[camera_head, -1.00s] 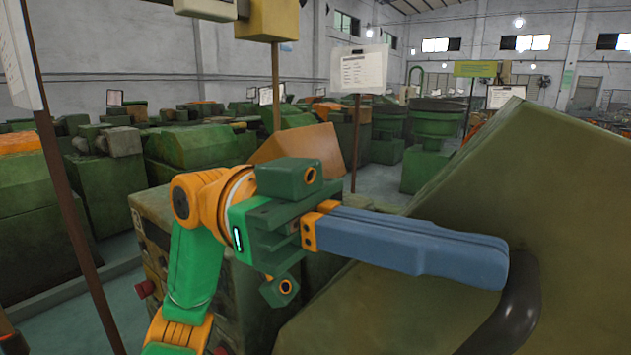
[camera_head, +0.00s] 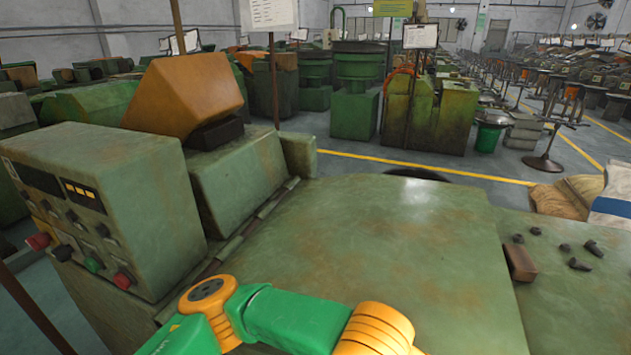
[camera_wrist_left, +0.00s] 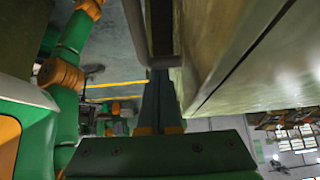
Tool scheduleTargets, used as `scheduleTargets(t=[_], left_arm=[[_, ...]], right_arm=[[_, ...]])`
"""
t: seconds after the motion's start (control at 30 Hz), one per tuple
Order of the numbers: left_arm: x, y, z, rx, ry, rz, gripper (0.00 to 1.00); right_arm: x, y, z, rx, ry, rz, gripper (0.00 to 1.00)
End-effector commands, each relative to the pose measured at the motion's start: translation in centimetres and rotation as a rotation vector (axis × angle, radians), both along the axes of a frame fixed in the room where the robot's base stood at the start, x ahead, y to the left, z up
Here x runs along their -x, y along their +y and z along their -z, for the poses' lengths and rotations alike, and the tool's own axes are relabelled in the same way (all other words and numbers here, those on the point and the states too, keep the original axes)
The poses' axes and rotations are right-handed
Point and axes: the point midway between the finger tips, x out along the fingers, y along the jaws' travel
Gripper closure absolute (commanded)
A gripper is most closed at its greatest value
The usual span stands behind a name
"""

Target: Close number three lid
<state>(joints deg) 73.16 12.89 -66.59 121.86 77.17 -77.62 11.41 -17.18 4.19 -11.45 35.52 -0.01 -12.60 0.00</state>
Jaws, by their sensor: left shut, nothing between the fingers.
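The broad green lid (camera_head: 390,240) lies nearly flat on the machine in the head view, with its hinge line along its left side. Its far edge shows part of a dark curved handle (camera_head: 418,173). My left arm crosses the bottom of the head view, and its gripper is outside that frame. In the left wrist view my left gripper (camera_wrist_left: 160,85) is shut and empty. Its fingertips are close to a grey bent bar (camera_wrist_left: 165,62), beside the green machine side (camera_wrist_left: 225,50). Contact cannot be told. My right gripper is not in view.
A green control box (camera_head: 120,200) with buttons stands left of the lid. An orange-brown cover (camera_head: 185,95) sits behind it. Small dark parts (camera_head: 575,250) and a brown block (camera_head: 520,262) lie to the right. Open floor with yellow lines (camera_head: 440,172) is beyond.

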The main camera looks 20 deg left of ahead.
Motion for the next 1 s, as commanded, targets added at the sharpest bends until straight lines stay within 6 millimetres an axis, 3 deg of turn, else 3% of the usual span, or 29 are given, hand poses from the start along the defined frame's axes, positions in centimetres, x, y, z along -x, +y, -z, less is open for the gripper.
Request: scheduleTargets(t=[0.07,0.2,0.4,0.63,1.0], left_arm=[[0.1,-0.3,3.4,-0.119,-0.005,0.003,1.00],[0.1,-0.2,8.1,-0.107,0.004,-0.001,1.00],[0.0,0.1,12.5,-0.164,-0.002,0.000,1.00],[0.0,0.6,14.9,-0.223,-0.005,0.000,1.00],[0.0,0.8,15.5,-0.240,-0.004,0.000,1.00]], right_arm=[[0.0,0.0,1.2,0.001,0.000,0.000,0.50],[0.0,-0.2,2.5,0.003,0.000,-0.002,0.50],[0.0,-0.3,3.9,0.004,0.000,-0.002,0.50],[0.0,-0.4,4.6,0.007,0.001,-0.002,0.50],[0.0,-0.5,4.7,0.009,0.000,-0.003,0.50]])
